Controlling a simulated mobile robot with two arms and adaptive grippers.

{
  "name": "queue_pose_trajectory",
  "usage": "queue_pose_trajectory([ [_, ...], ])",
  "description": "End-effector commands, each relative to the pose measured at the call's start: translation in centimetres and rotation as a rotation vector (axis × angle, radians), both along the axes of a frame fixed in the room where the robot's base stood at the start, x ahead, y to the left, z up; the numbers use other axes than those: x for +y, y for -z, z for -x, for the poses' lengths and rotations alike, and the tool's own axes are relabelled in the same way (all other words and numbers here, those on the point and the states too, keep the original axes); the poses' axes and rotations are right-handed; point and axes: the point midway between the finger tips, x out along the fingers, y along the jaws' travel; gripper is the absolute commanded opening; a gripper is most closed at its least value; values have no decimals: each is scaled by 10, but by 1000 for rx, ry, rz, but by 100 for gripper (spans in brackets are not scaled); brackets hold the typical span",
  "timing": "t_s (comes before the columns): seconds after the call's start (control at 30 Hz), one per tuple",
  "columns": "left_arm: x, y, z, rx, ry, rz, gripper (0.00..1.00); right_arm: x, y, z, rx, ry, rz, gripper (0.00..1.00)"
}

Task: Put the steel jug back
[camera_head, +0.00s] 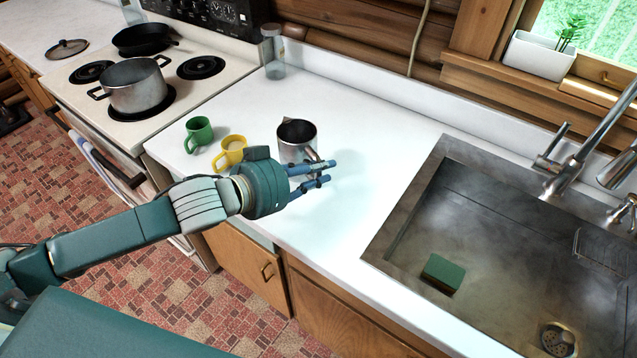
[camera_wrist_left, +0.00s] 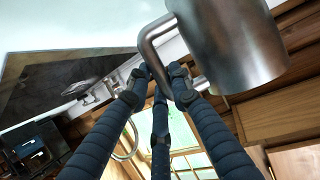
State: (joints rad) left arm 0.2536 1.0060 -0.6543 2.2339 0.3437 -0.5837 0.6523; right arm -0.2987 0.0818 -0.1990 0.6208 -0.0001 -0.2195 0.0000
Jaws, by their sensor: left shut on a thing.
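The steel jug (camera_head: 296,138) is upright over the white counter, just behind my left gripper, with its dark open mouth facing up. Its lower part is partly hidden by the gripper, so I cannot tell whether its base touches the counter. My left gripper (camera_head: 322,173) is shut on the jug's handle. In the left wrist view, the blue fingers close around the bent steel handle (camera_wrist_left: 150,42), and the jug's body (camera_wrist_left: 232,45) is at the upper right. My right gripper is not in view.
A yellow mug (camera_head: 231,152) and a green mug (camera_head: 199,133) stand left of the jug. A glass jar (camera_head: 273,58) is by the stove, which holds a pot (camera_head: 135,88). The sink (camera_head: 420,190) with a sponge (camera_head: 443,272) is right. Counter between jug and sink is clear.

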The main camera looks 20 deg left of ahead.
Motion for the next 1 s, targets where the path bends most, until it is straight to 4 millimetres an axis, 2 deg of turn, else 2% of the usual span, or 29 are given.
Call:
queue_pose_trajectory([
  [0.33, -1, 42, 1, 1, 1, 2, 0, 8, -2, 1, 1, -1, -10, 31],
  [0.7, -1, 46, 0, -2, 1, 1, 0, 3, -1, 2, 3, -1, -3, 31],
  [0.73, 0, 47, 1, 1, 1, 0, 26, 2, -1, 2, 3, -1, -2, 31],
  [0.8, 0, 47, 1, 1, 1, 0, 39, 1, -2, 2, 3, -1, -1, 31],
  [1.0, 0, 46, 1, 2, 1, 1, 39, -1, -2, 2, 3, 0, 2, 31],
])
